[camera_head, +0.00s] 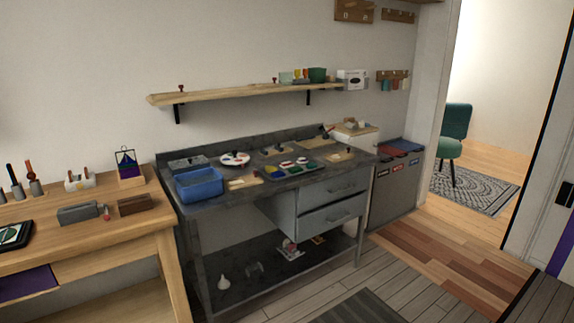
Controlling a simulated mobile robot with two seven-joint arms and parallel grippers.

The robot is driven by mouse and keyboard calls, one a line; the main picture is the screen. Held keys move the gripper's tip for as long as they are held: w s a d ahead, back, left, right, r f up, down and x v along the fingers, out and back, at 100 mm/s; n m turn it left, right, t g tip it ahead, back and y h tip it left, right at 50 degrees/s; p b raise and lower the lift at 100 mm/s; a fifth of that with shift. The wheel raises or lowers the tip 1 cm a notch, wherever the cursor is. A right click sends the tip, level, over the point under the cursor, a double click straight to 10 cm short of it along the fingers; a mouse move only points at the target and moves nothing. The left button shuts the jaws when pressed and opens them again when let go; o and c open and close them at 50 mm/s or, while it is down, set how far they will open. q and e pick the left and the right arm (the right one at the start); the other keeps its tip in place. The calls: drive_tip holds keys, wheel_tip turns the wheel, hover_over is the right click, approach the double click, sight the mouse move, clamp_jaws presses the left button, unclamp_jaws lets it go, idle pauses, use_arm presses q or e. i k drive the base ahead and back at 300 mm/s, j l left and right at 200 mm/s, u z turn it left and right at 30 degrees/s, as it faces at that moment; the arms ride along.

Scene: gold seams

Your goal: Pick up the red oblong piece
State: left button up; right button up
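A dark workbench (216,205) stands against the wall in the middle of the view. Neither of my grippers is in view.
A deep blue bin (200,187) stands at the bench's left front. A wooden bench (110,233) with tools is at the far left, and a wall shelf (225,95) hangs above. Grey drawers (330,190) sit under the top. The floor (420,290) in front and right looks open.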

sight(286, 164)
drive_tip(key=i+l+u, duration=0.1)
drive_tip(key=i+l, duration=0.4)
drive_tip(key=i, duration=0.15)
drive_tip(key=i+l+u, duration=0.1)
drive_tip(key=i+l, duration=0.5)
drive_tip(key=i+l+u, duration=0.1)
drive_tip(key=i+l, duration=0.5)
drive_tip(key=i+l+u, duration=0.1)
drive_tip(key=i+l, duration=0.45)
drive_tip(key=i+l+u, duration=0.15)
drive_tip(key=i+l, duration=0.4)
drive_tip(key=l, duration=0.25)
